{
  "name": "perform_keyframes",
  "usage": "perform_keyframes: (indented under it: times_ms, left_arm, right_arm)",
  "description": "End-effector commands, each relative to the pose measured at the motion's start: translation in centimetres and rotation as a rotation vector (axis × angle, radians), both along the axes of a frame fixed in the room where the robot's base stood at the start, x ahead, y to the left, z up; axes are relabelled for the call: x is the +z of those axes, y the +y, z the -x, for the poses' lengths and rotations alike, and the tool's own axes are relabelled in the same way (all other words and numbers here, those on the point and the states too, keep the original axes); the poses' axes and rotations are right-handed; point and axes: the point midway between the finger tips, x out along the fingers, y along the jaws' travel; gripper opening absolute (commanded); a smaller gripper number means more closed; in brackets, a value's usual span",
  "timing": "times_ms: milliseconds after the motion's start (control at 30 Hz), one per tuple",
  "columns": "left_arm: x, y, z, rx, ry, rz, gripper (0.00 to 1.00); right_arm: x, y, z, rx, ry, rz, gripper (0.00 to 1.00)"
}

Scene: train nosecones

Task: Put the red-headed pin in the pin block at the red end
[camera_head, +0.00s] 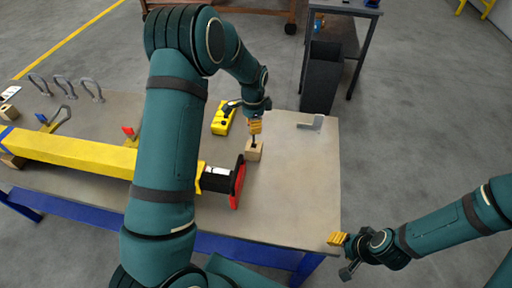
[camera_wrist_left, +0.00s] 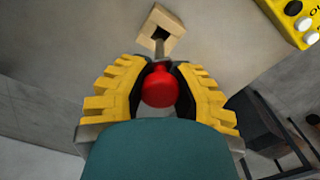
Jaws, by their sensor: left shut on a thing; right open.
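My left gripper (camera_head: 255,126) is shut on the red-headed pin; the round red head (camera_wrist_left: 160,88) sits between its yellow fingers in the left wrist view. The pin's grey shank points at the small wooden pin block (camera_head: 254,152), which stands on the table beside the red end (camera_head: 238,183) of the yellow beam. In the left wrist view the block (camera_wrist_left: 151,29) shows a dark hole, and the shank tip overlaps it. I cannot tell how far the tip is inside. My right gripper (camera_head: 340,239) is empty, off the table's front right corner.
The long yellow beam (camera_head: 75,150) lies across the grey table (camera_head: 296,190). A yellow control box (camera_head: 222,117) stands left of the pin block. A metal bracket (camera_head: 312,123) lies at the back right. Hooped shackles (camera_head: 65,85) stand at the back left.

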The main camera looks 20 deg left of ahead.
Motion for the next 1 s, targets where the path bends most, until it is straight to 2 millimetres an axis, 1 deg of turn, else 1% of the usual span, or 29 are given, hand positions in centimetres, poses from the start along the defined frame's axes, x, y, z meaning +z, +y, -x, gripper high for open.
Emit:
perform_keyframes:
  times_ms: [33,133,367,600,867,1000]
  left_arm:
    - [-1.2,0.0,0.1,0.0,0.004,0.0,0.0]
    - [-2.8,0.0,0.1,0.001,0.003,0.0,0.0]
    - [-4.4,0.0,0.0,0.0,0.001,0.0,0.0]
    - [-7.4,0.0,0.0,0.0,0.001,0.0,0.0]
    - [-7.6,0.0,0.0,0.0,-0.001,0.0,0.0]
    - [-8.0,0.0,0.0,-0.001,0.0,0.0,0.0]
  right_arm:
    - [-0.1,0.0,0.0,0.0,0.0,0.0,0.47]
    - [-0.2,0.0,0.0,0.0,0.0,0.0,0.47]
    - [-0.2,0.0,0.0,0.0,0.0,0.0,0.47]
    - [-0.3,0.0,0.0,0.0,0.0,0.001,0.47]
    - [-0.3,0.0,0.0,0.0,0.0,0.001,0.47]
    - [-0.8,0.0,0.0,0.0,0.0,0.001,0.47]
